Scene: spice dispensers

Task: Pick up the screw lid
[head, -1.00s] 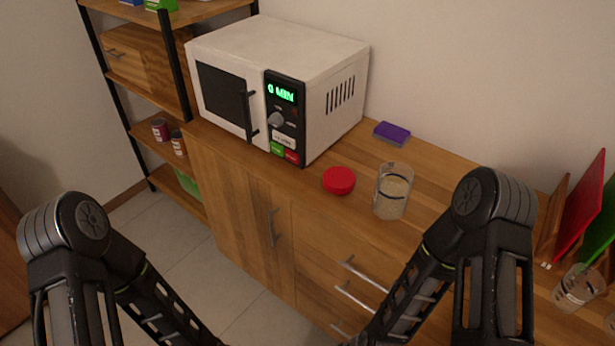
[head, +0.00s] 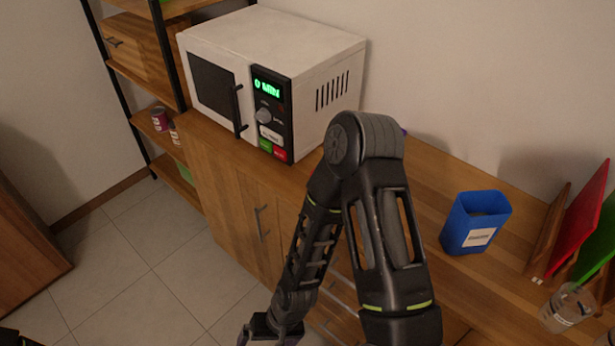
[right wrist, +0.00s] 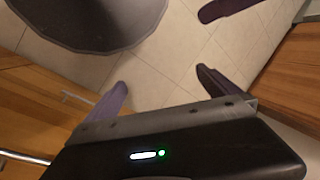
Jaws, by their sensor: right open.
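The red screw lid and the clear jar do not show in the current head view; my right arm covers the counter in front of the microwave. My right gripper (head: 270,332) is low at the bottom of the head view, in front of the cabinet doors and over the floor. In the right wrist view its two fingers (right wrist: 162,80) are spread, with only floor tiles between them. It is empty, and neither lid nor jar shows in that view.
A white microwave (head: 290,45) stands on the wooden counter (head: 432,160). A blue container (head: 475,222) stands to the right, with a clear labelled cup (head: 568,307) and a red board (head: 580,235) beyond it. Cabinet doors (head: 250,215) are below; tiled floor (head: 150,255) is free at left.

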